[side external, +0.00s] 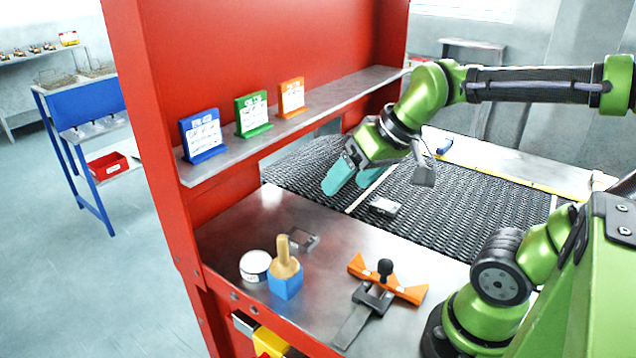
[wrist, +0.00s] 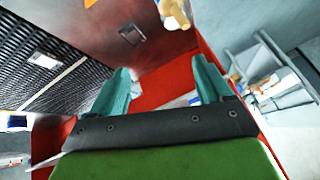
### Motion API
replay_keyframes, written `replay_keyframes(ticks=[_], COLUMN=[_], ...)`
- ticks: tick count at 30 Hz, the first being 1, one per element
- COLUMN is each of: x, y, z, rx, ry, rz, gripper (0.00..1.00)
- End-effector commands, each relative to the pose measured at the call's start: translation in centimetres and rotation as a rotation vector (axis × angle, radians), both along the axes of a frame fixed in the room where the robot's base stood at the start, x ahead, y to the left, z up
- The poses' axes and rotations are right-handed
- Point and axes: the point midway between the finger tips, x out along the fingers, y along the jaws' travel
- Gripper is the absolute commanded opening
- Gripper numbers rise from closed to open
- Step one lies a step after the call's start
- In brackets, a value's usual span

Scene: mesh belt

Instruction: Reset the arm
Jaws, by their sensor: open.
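My gripper (side external: 354,176) has teal fingers and hangs above the black mesh belt, behind the metal worktop. In the wrist view my gripper (wrist: 160,88) shows its two fingers spread apart with nothing between them. My green arm reaches in from the right in the side external view.
A grey metal piece (side external: 384,206) lies on the mesh belt (side external: 450,205). The metal worktop (side external: 225,235) carries a wooden-handled blue block (side external: 286,284), a round white tin (side external: 255,265), a small metal plate (side external: 303,240) and an orange clamp-like tool (side external: 408,292). A red-framed shelf (side external: 330,103) holds blue, green and orange cards.

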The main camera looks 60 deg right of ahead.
Motion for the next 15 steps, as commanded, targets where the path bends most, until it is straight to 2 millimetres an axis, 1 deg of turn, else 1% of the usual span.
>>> replay_keyframes(ticks=[1,3,5,8,15], x=[-1.0,-1.9,-2.3,-2.6,-2.6], y=[1.1,2.0,2.5,2.8,2.8], z=[0.0,-0.1,-0.2,-0.3,-0.3], rx=[0.026,0.060,0.078,0.092,0.093], ry=[-0.027,-0.047,-0.058,-0.063,-0.062], rz=[-0.001,-0.013,-0.020,-0.026,-0.028], gripper=[0.78,0.78,0.78,0.78,0.78])
